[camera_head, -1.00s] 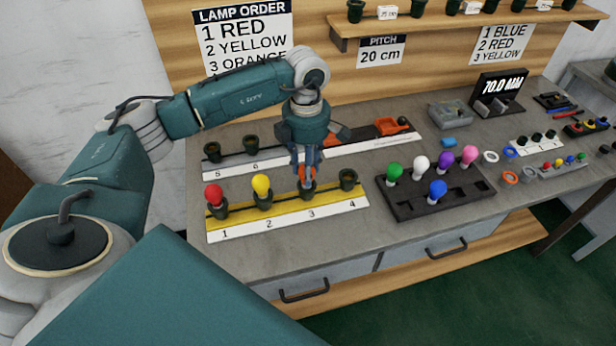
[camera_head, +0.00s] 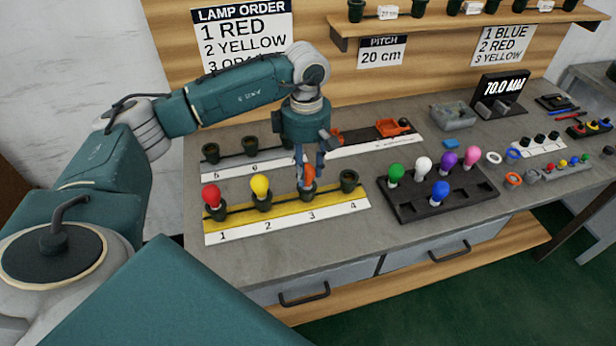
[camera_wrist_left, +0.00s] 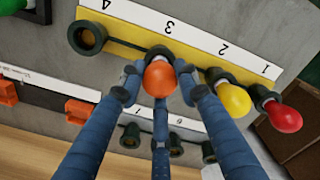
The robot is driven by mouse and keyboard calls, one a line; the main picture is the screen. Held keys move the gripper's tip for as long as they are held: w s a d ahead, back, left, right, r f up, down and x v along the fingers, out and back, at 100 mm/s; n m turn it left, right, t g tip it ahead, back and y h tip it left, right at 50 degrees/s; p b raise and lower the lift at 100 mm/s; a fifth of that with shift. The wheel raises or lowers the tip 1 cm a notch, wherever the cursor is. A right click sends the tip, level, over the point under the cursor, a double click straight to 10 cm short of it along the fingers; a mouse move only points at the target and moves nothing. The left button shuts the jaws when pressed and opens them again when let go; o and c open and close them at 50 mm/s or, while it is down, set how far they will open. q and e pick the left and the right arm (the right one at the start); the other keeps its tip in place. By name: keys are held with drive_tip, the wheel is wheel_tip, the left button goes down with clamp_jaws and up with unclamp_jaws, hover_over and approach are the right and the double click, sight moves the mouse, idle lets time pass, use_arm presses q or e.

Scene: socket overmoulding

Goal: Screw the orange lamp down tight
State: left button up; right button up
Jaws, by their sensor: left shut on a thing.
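The orange lamp (camera_head: 308,175) stands at socket 3 of the yellow strip (camera_head: 333,203). It also shows in the left wrist view (camera_wrist_left: 160,79), with the dark rim of its socket (camera_wrist_left: 160,52) just behind it. My left gripper (camera_head: 309,172) comes down from above with its fingers shut around the orange lamp; its blue fingers (camera_wrist_left: 160,90) also surround the bulb in the left wrist view. The lamp's base is mostly hidden, so I cannot tell how deep it sits. My right gripper is not in view.
A red lamp (camera_head: 211,196) and a yellow lamp (camera_head: 260,187) stand in sockets 1 and 2, close to the left. Socket 4 (camera_head: 349,180) is empty. A black tray (camera_head: 432,208) with several lamps stands to the right. A second strip (camera_head: 232,170) with sockets lies behind.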

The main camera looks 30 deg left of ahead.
use_arm(q)
drive_tip(key=m, duration=0.3)
drive_tip(key=shift+b, duration=0.35)
drive_tip(key=o, duration=1)
drive_tip(key=shift+o, duration=0.2)
